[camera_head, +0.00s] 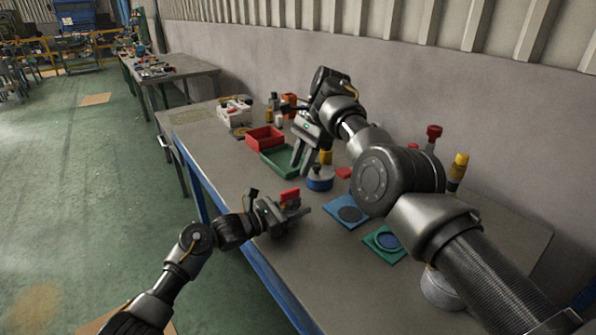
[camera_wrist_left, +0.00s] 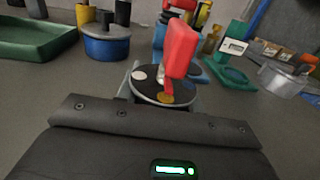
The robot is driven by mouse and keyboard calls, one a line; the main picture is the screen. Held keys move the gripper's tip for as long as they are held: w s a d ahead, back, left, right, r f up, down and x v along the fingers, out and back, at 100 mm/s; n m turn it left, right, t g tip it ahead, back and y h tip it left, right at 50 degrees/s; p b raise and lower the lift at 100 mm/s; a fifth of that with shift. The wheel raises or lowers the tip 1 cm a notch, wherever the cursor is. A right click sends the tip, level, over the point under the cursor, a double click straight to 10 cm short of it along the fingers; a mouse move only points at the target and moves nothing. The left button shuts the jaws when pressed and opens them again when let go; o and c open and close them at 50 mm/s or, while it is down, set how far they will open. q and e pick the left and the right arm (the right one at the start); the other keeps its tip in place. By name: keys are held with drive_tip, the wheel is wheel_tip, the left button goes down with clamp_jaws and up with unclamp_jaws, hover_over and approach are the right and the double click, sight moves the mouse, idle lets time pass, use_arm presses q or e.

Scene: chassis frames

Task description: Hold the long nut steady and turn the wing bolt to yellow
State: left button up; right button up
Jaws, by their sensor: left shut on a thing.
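The red wing bolt (camera_head: 290,196) stands up at my left gripper (camera_head: 292,212), low over the bench. In the left wrist view the wing bolt (camera_wrist_left: 181,48) rises over a black dial disc (camera_wrist_left: 150,92) with a white spot and a yellow spot. The lower end of its red wing appears close to the yellow spot. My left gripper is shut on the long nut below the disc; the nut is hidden. My right gripper (camera_head: 303,160) points down beside the green tray (camera_head: 270,162), apart from the wing bolt, with its fingers apart and nothing visible between them.
A red bin (camera_head: 265,138) stands behind the green tray. A blue pad (camera_head: 338,216) and a green pad (camera_head: 393,257) lie to the right. The bench's front left is clear.

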idle(0.3)
use_arm(q)
drive_tip(key=o, duration=1.2)
drive_tip(key=shift+o, duration=0.2)
